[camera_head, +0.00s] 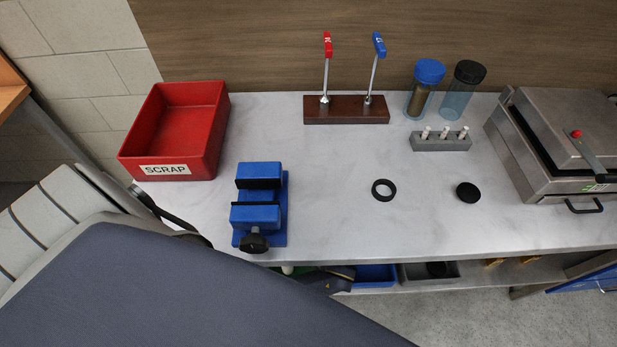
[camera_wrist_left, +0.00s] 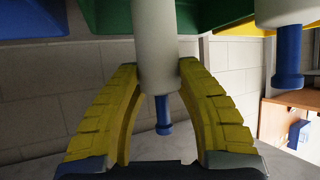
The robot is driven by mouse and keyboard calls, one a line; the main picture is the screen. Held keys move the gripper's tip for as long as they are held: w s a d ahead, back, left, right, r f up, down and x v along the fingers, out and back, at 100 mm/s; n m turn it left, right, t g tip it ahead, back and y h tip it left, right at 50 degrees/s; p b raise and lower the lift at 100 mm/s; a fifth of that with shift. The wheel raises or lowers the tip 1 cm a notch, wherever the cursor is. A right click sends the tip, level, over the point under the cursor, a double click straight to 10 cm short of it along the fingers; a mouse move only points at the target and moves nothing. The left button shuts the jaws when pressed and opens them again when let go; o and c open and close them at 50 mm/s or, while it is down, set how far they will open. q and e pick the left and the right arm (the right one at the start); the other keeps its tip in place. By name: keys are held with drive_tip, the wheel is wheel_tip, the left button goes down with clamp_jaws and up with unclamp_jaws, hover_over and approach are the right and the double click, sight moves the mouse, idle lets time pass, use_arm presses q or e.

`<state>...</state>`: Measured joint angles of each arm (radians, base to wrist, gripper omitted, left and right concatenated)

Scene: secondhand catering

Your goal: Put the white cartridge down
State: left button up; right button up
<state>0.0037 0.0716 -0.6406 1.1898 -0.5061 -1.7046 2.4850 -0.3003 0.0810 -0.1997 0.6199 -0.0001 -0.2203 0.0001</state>
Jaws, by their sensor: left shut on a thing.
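The white cartridge (camera_wrist_left: 157,45) is a pale cylinder with a narrow blue tip, seen in the left wrist view. My left gripper (camera_wrist_left: 158,75) has its yellow ribbed fingers shut on it, one on each side. The cartridge's far end runs up in front of a green bin (camera_wrist_left: 110,15). A second white cylinder with a blue tip (camera_wrist_left: 288,55) shows at the upper right, apart from the gripper. In the head view my left arm covers the lower left, and its hand is mostly hidden below the table's front edge. My right gripper is not in view.
The worktop (camera_head: 330,220) holds a red scrap box (camera_head: 190,160), a blue vise (camera_head: 258,215), a lever stand (camera_head: 345,112), two capped jars, a grey holder (camera_head: 440,144), a black ring, a black disc and a metal press (camera_head: 560,150). Below are a blue bin (camera_head: 375,277) and a grey bin (camera_head: 415,275).

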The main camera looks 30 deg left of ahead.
use_arm(q)
drive_tip(key=o, duration=1.2)
drive_tip(key=shift+r, duration=0.6)
drive_tip(key=v, duration=1.2)
drive_tip(key=shift+f, duration=0.1)
